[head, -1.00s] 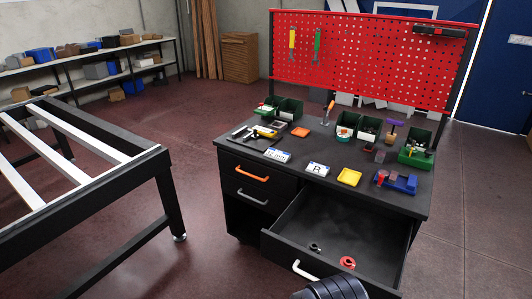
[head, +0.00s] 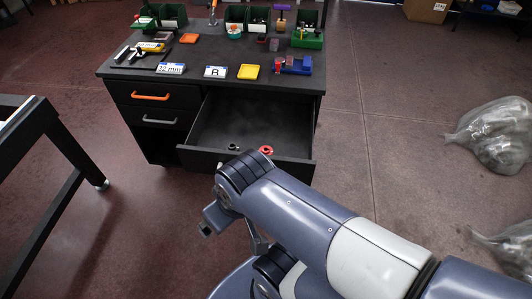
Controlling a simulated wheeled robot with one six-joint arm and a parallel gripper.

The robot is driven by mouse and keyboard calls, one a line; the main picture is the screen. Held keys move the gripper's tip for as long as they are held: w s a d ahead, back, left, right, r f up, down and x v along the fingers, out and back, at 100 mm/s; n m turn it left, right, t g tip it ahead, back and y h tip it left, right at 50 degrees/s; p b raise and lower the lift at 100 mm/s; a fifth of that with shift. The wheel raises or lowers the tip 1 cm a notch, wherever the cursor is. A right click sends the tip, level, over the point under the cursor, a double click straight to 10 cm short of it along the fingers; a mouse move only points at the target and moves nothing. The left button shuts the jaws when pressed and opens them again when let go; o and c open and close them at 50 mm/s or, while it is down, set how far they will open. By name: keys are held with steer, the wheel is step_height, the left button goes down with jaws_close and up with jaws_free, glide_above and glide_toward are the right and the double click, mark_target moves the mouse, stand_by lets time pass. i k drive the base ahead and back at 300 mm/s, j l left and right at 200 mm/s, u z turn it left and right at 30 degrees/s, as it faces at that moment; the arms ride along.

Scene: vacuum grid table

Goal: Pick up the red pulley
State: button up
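The red pulley (head: 266,150) lies in the open drawer (head: 212,124) of the black workbench, near the drawer's front edge. A small dark ring-shaped part (head: 233,146) lies to its left in the same drawer. My arm reaches in from the lower right, and its upper joint shows just in front of the drawer, below the red pulley in the picture. My gripper's fingers cannot be made out; only a dark end part shows at the arm's left, over the floor. The red pulley is not held.
A dark-framed table (head: 25,125) stands at left. Plastic-wrapped bundles (head: 492,135) lie at right. Floor between is free.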

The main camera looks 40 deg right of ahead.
mark_target(265, 150)
steer(key=z, duration=1.45)
